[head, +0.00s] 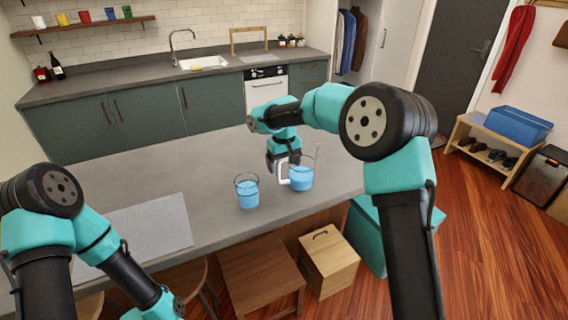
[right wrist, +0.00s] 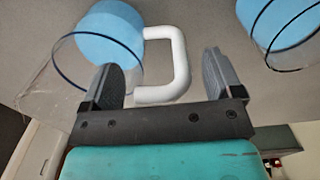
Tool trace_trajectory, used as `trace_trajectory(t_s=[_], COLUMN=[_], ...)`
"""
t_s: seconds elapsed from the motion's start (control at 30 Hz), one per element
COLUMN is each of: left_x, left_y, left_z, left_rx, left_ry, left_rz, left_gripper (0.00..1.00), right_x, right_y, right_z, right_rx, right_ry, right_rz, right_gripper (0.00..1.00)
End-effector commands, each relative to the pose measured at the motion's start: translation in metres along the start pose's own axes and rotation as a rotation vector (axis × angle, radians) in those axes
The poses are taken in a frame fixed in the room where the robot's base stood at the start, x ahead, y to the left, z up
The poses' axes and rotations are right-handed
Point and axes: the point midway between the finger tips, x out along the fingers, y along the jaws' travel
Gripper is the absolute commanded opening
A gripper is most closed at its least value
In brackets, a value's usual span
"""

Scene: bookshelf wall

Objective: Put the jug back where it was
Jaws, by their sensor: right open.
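The clear jug (head: 301,179) with blue liquid and a white handle (head: 284,172) is near the right end of the grey island counter (head: 215,165). It appears upright. In the right wrist view the jug (right wrist: 112,35) is at upper left. Its white handle (right wrist: 182,62) reaches into the space between my right gripper's fingers (right wrist: 163,68). My right gripper (head: 281,164) is open at the handle side in the head view, and I cannot tell whether a finger touches it. My left arm is at lower left; its gripper does not show.
A clear glass (head: 247,194) of blue liquid stands left of the jug; it also shows in the right wrist view (right wrist: 285,22). A pale mat (head: 150,225) lies on the counter's left part. Stools and boxes stand below the front edge. The counter behind the glass is clear.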

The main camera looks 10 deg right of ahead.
Motion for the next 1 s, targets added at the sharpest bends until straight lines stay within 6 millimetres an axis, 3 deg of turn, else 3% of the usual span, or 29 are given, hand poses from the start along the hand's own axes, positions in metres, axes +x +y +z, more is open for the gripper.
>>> trace_trajectory(t_s=[0.17, 0.37, 0.8, 1.0], left_x=[0.000, 0.000, 0.000, 0.000], left_y=[0.000, 0.000, 0.000, 0.000], left_z=[0.000, 0.000, 0.000, 0.000], left_rx=[0.000, 0.000, 0.000, 0.000], left_ry=[0.000, 0.000, 0.000, 0.000], left_rz=[0.000, 0.000, 0.000, 0.000], left_gripper=[0.00, 0.00, 0.00, 0.00], right_x=[-0.002, -0.018, -0.097, -0.119], right_y=[0.000, 0.000, 0.000, 0.000], right_z=[0.000, 0.000, 0.000, 0.000], right_rx=[0.000, 0.000, 0.001, -0.001], right_ry=[0.001, 0.003, 0.003, 0.001], right_rz=[0.000, 0.000, 0.000, 0.000], right_gripper=[0.85, 0.85, 0.85, 0.85])
